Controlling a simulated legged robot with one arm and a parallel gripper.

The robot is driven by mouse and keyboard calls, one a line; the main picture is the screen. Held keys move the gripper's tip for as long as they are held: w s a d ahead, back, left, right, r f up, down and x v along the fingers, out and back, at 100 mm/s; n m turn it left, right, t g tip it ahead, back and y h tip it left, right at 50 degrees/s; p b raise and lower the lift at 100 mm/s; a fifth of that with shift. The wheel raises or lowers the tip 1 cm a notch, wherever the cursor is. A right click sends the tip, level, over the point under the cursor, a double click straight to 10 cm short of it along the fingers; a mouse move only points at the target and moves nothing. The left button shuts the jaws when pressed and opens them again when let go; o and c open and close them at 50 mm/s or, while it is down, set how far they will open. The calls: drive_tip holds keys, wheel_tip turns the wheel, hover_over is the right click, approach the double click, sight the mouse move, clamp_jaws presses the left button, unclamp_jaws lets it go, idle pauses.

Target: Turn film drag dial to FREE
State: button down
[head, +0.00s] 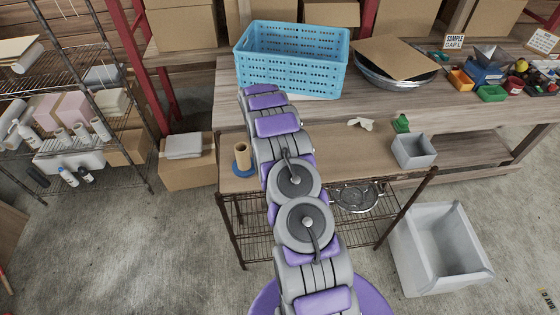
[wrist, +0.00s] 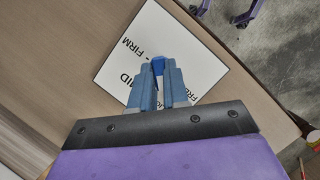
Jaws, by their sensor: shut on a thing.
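In the wrist view, a white card (wrist: 195,58) lies on the brown wooden surface and carries black lettering. "FIRM" reads at its upper left and "MID" at its left; other marks are partly covered, and I cannot read FREE. My gripper (wrist: 158,80) is over the card, its two blue-grey fingers closed on a small darker blue piece (wrist: 158,64), which appears to be the dial's knob. Most of the dial is hidden by the fingers, so I cannot tell its setting.
A blue perforated crate (head: 290,80) stands on the back bench beyond my arm. A tan roll on a blue base (head: 243,170) sits on the front shelf unit. A grey box (head: 414,152) and a metal bowl (head: 395,78) stand to the right.

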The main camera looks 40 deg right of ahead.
drive_tip(key=n+h+p, duration=0.1)
drive_tip(key=n, duration=0.2)
drive_tip(key=shift+a+r+n+t+p, duration=0.1)
drive_tip(key=shift+r+n+t+p, duration=0.05)
drive_tip(key=shift+n+t+p, duration=0.2)
drive_tip(key=shift+n+t+h+p, duration=0.35)
drive_tip(key=shift+n+p, duration=0.15)
drive_tip(key=shift+n, duration=0.6)
drive_tip(key=shift+n+t+h+p, duration=0.35)
drive_tip(key=shift+n+p, duration=0.1)
drive_tip(key=shift+n, duration=0.6)
drive_tip(key=c, duration=1.1)
unclamp_jaws()
drive_tip(key=v, duration=1.7)
drive_tip(key=shift+w+a, duration=0.1)
drive_tip(key=shift+w, duration=0.1)
